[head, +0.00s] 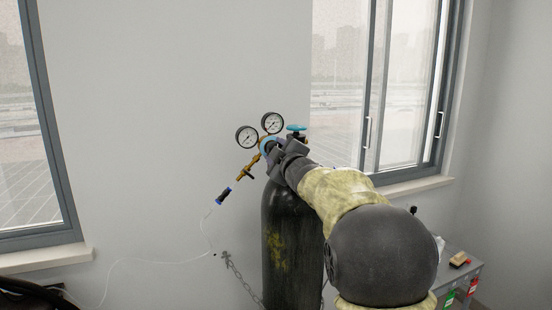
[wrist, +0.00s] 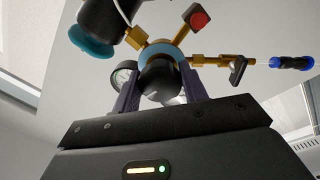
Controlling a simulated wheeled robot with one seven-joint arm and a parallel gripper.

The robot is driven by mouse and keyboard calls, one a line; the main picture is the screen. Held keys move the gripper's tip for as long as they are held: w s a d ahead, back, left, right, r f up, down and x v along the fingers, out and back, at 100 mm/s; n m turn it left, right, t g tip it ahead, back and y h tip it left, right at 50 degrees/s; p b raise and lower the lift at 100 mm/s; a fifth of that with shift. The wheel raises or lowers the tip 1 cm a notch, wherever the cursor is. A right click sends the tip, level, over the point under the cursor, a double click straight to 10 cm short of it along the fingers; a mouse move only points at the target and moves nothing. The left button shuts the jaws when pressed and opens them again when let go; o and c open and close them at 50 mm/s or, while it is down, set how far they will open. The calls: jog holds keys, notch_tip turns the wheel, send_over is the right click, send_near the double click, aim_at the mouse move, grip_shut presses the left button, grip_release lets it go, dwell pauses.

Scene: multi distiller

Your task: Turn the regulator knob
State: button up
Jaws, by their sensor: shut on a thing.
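The brass regulator (head: 247,170) with two round dial gauges (head: 247,136) is fixed at the top of a tall dark gas cylinder (head: 284,235). In the wrist view, the black rounded regulator knob (wrist: 160,80) sits between the two fingers of my gripper (wrist: 161,94), which is shut on it. The regulator's blue ring and brass fittings (wrist: 208,61) show just beyond the knob. In the head view, my gripper (head: 277,158) reaches the regulator from the right, and its own body hides the knob there.
A teal valve wheel (head: 296,128) tops the cylinder, close to my gripper. A blue-and-black hose fitting (head: 223,196) with a thin clear line hangs at left. A chain (head: 238,275) runs to the cylinder. A grey cabinet (head: 463,272) stands at right. The wall is behind.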

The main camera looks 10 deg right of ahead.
jog(key=shift+r+n, duration=0.1)
jog(key=shift+n, duration=0.2)
jog(key=o, duration=1)
jog(key=shift+c, duration=0.2)
jog(key=s+d+f+b, duration=0.1)
jog(key=s+d+b, duration=0.2)
jog(key=s, duration=1.4)
jog(key=shift+s+f, duration=0.1)
jog(key=shift+f, duration=0.05)
